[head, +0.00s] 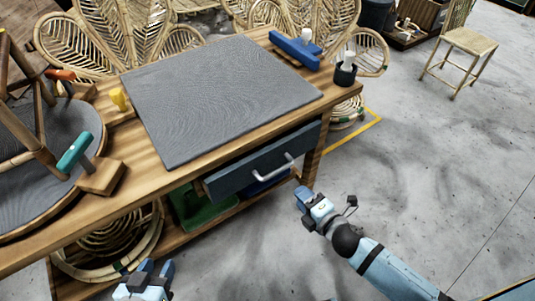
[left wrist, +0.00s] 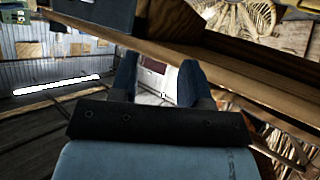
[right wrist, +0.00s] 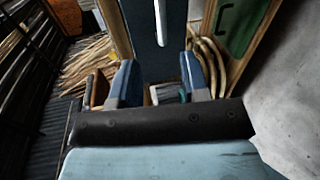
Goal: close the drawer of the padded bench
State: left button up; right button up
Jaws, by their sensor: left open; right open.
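The padded bench has a wooden top with a grey pad (head: 220,90). Its dark blue-grey drawer (head: 250,170) sticks out below the front edge, partly open. The drawer has a silver bar handle (head: 274,170). My right gripper (head: 304,196) is open and empty, in front of and below the drawer's right end, apart from it. In the right wrist view a dark blue panel with a bright strip, likely the drawer front (right wrist: 145,30), lies ahead of the fingers. My left gripper (head: 150,268) is open and empty, low in front of the bench's left part.
Tools in wooden blocks, one with a teal handle (head: 74,150), stand on the left of the bench. A blue tool (head: 295,50) and a dark cup (head: 345,74) stand at the far right end. A green box (head: 195,208) sits on the lower shelf. Grey floor (head: 420,170) on the right is clear.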

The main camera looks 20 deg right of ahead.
aim_at(276, 174)
jog(key=shift+m, duration=0.5)
jog(key=b+x, duration=0.2)
jog(key=x, duration=1.1)
jog(key=shift+w+a+f, duration=0.1)
jog(key=shift+a, duration=0.1)
jog(key=shift+w, duration=0.1)
grip_shut()
